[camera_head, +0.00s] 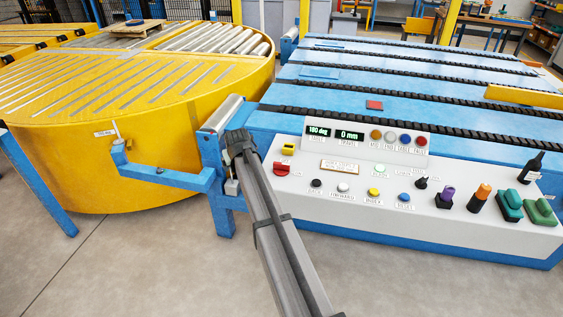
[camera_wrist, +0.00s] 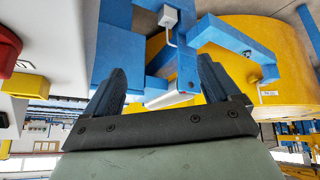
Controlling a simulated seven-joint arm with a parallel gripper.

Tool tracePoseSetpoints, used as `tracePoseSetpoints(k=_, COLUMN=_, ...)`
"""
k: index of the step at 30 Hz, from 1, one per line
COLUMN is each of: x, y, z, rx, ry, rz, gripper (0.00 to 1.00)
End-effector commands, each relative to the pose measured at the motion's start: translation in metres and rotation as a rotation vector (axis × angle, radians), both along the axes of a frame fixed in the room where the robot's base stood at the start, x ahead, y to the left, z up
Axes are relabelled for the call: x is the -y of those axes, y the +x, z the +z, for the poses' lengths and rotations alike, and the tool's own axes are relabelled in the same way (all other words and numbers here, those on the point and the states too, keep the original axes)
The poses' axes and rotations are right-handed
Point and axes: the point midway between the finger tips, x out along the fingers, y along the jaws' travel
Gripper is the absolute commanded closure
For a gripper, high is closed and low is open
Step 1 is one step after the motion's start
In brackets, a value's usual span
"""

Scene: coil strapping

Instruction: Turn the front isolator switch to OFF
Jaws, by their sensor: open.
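A red switch handle (camera_head: 281,169) sits at the left end of the white control panel, with a small label by it. I cannot read the label or tell the switch's position. A yellow block (camera_head: 288,149) is just above it. At the left edge of the wrist view are a red part (camera_wrist: 8,52) and a yellow part (camera_wrist: 24,85), partly cut off. My gripper (camera_head: 236,143) is left of the panel, over the blue frame post, apart from the red handle. In the wrist view my gripper (camera_wrist: 160,72) has its fingers wide apart, with nothing between them.
The white panel (camera_head: 330,209) carries several buttons, lamps, two displays and joysticks. A blue bracket (camera_head: 165,177) and yellow turntable (camera_head: 190,165) stand left of my gripper. A blue conveyor with black chains (camera_head: 400,89) lies behind the panel. Open floor is in front.

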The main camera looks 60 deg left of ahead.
Motion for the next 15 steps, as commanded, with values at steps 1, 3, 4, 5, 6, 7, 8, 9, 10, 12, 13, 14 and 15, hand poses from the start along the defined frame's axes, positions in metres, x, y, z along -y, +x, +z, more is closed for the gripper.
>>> tracePoseSetpoints(k=1, x=-0.003, y=0.013, z=0.022, rx=-0.018, ry=-0.035, rz=-0.025, gripper=0.11)
tracePoseSetpoints(k=3, x=0.004, y=0.03, z=0.048, rx=-0.06, ry=-0.101, rz=-0.078, gripper=0.11)
tracePoseSetpoints(k=4, x=0.008, y=0.037, z=0.058, rx=-0.08, ry=-0.132, rz=-0.107, gripper=0.11)
tracePoseSetpoints(k=5, x=0.014, y=0.045, z=0.068, rx=-0.103, ry=-0.16, rz=-0.142, gripper=0.11)
tracePoseSetpoints(k=6, x=0.021, y=0.056, z=0.08, rx=-0.135, ry=-0.2, rz=-0.191, gripper=0.11)
tracePoseSetpoints(k=7, x=0.028, y=0.063, z=0.088, rx=-0.159, ry=-0.23, rz=-0.232, gripper=0.11)
tracePoseSetpoints(k=8, x=0.034, y=0.071, z=0.097, rx=-0.183, ry=-0.257, rz=-0.274, gripper=0.11)
tracePoseSetpoints(k=9, x=0.043, y=0.08, z=0.106, rx=-0.213, ry=-0.293, rz=-0.33, gripper=0.11)
tracePoseSetpoints(k=10, x=0.049, y=0.086, z=0.113, rx=-0.235, ry=-0.318, rz=-0.372, gripper=0.11)
tracePoseSetpoints(k=12, x=0.063, y=0.1, z=0.127, rx=-0.278, ry=-0.37, rz=-0.46, gripper=0.11)
tracePoseSetpoints(k=13, x=0.068, y=0.104, z=0.132, rx=-0.293, ry=-0.39, rz=-0.493, gripper=0.11)
tracePoseSetpoints(k=14, x=0.073, y=0.107, z=0.137, rx=-0.305, ry=-0.408, rz=-0.523, gripper=0.11)
tracePoseSetpoints(k=15, x=0.079, y=0.112, z=0.143, rx=-0.319, ry=-0.428, rz=-0.557, gripper=0.11)
